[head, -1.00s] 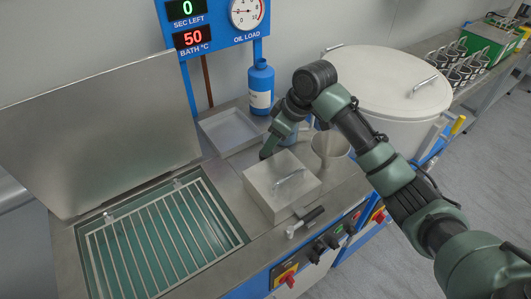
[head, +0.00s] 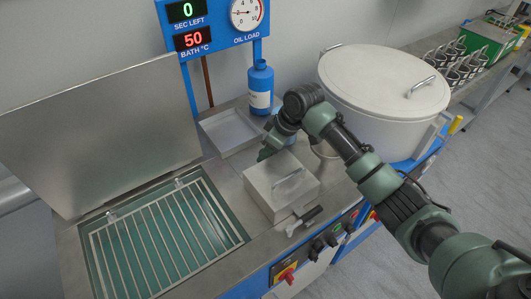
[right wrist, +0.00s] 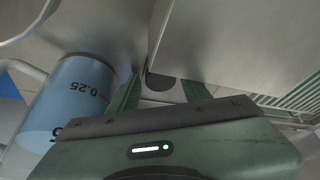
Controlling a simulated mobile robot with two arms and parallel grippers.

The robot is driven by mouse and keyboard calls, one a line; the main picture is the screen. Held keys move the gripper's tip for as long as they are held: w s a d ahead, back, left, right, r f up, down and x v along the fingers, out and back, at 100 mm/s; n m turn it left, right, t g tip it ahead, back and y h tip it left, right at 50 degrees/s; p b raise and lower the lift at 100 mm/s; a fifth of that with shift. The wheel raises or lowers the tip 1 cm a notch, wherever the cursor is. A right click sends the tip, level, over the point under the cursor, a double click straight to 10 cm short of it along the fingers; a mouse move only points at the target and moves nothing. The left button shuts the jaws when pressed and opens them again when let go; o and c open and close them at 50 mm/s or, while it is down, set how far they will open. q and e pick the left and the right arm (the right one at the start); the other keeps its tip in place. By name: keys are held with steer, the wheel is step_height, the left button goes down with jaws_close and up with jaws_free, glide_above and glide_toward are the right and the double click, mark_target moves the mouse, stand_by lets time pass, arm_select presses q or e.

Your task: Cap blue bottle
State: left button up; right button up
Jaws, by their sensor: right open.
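The blue bottle (head: 260,90) stands upright at the back of the bench, below the gauge panel, with a white label. Whether its neck is open I cannot tell. My right gripper (head: 265,153) is low over the bench, behind the grey metal box and in front of the bottle. In the right wrist view its two green fingers (right wrist: 160,92) are apart, with a small dark round piece (right wrist: 160,82) between or just beyond them. It may be the cap; contact cannot be told. My left gripper is not in view.
The grey box (head: 270,198) with a handle is close to my right gripper. A blue measuring cup (right wrist: 72,100) stands beside it. A shallow tray (head: 225,135), a large lidded drum (head: 380,75) and an open bath with a rack (head: 165,240) surround the spot.

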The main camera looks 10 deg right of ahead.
jaws_close()
steer(key=shift+r, duration=0.1)
step_height(320, 180, up, 20)
steer(key=b, duration=0.3)
stand_by(0.5)
